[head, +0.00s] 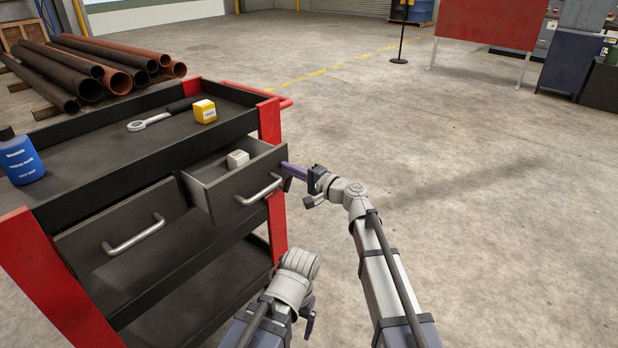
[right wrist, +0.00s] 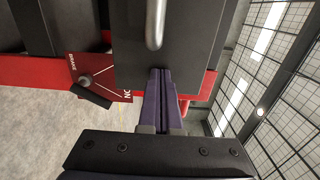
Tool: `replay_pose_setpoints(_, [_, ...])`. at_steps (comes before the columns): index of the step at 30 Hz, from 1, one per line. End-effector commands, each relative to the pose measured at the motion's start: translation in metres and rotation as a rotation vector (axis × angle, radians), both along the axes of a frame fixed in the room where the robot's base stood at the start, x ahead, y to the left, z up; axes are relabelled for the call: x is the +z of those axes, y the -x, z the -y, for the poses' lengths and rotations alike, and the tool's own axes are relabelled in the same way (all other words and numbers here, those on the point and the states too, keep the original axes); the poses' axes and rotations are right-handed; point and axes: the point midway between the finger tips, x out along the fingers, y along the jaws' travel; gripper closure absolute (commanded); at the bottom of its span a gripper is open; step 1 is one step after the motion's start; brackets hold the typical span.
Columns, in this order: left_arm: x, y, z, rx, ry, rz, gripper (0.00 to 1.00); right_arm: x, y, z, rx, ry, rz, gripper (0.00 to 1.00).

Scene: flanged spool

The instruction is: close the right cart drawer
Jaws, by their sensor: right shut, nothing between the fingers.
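The right cart drawer (head: 236,196) is pulled partway out of the black and red cart, with a small whitish box (head: 238,158) inside. Its front carries a silver bar handle (head: 260,190), which also shows in the right wrist view (right wrist: 155,24). My right gripper (head: 286,168) is at the right end of the drawer front. Its purple fingers (right wrist: 160,74) are shut with nothing between them and point at the dark front panel, beside the handle. I cannot tell whether the tips touch it.
The left drawer (head: 100,222) is shut or nearly so. The cart's top tray (head: 110,150) holds a blue bottle (head: 20,160), a wrench-like tool (head: 150,121) and a yellow box (head: 204,111). Several pipes (head: 95,70) lie behind. Floor right of the cart is clear.

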Motion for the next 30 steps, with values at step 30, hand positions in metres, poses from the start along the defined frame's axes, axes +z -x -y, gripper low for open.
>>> replay_pose_setpoints(30, [0.000,0.000,0.000,0.000,0.000,0.000,0.08,0.001,-0.067,-0.091,-0.001,-0.003,0.000,1.00])
